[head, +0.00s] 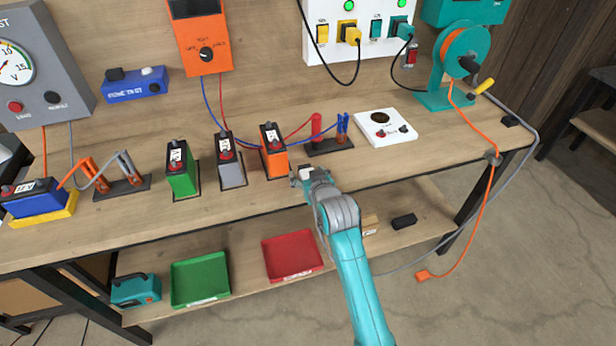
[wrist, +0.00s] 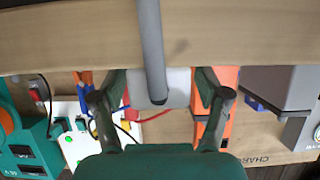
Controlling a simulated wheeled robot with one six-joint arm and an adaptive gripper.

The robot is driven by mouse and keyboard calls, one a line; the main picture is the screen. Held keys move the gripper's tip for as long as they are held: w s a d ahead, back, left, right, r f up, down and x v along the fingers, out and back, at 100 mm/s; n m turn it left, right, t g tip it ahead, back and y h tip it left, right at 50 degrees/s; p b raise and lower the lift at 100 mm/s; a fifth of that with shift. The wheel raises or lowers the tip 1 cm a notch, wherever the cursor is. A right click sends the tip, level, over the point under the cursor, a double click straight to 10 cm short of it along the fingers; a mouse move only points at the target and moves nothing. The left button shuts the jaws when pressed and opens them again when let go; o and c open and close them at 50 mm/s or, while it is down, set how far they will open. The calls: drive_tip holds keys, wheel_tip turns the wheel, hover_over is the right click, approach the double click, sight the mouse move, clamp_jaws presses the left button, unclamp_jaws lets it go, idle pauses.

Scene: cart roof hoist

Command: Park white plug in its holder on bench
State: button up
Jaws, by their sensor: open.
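My gripper (head: 310,178) is over the front of the bench (head: 250,205), beside the orange battery. In the wrist view my gripper (wrist: 162,98) has its fingers apart, one on each side of a whitish block (wrist: 175,88) with a thick grey cable (wrist: 150,40). The block appears to be the white plug. Whether the fingers touch it is unclear. In the head view a small pale part (head: 296,172) shows at the fingertips, too small to identify surely. I cannot make out the plug's holder; it may be hidden behind the plug or gripper.
Green (head: 181,175), grey (head: 231,170) and orange (head: 274,160) batteries stand left of my gripper. Clamps on a stand (head: 330,143) and a white switch box (head: 385,128) are behind it. A lower shelf holds green (head: 200,282) and red (head: 292,258) trays. An orange plug (head: 424,275) hangs low right.

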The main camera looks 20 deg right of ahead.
drive_tip(key=c, duration=1.4)
wheel_tip(320, 180, up, 10)
drive_tip(key=shift+r, duration=0.1)
